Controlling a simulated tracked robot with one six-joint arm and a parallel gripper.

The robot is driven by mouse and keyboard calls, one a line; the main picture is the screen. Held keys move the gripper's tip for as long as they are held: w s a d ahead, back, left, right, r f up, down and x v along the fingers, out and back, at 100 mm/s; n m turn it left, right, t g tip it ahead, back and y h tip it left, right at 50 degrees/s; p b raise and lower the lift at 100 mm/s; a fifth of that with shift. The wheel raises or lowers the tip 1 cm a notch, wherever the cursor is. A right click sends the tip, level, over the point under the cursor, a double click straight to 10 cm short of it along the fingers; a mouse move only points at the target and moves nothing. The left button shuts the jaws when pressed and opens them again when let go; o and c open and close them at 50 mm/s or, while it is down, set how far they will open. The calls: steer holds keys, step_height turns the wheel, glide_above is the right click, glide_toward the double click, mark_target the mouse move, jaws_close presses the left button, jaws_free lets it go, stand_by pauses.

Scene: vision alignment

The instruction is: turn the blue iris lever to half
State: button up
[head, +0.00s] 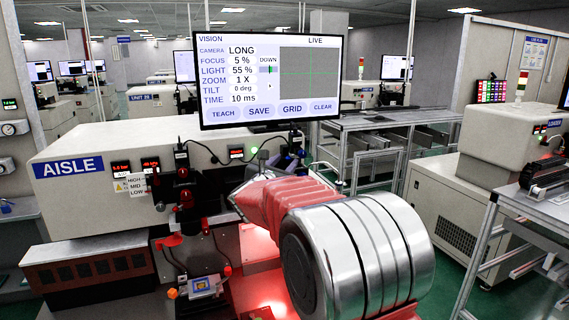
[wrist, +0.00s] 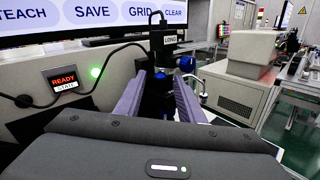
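A blue round knob (wrist: 187,63), which looks like the end of the iris lever, shows in the wrist view just beyond the right fingertip. A smaller blue part (wrist: 160,76) shows between the fingertips; I cannot tell if both belong to one lever. They sit at a dark upright camera and lens column (wrist: 162,45) labelled LONG. My gripper (wrist: 161,79) is open, its two purple-grey fingers on either side of the lower column. Contact cannot be told. In the head view my gripper (head: 288,160) is partly hidden behind my red-sleeved arm, and the lever is hidden.
The vision screen (head: 270,75) reads CAMERA LONG and LIGHT 55 %. The AISLE machine (head: 100,165) stands behind my gripper. A second dark column with red parts (head: 184,185) stands to the left. A black cable (wrist: 100,75) runs left of the fingers.

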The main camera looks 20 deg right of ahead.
steer(key=shift+w+d, duration=0.3)
steer(key=shift+w, duration=0.05)
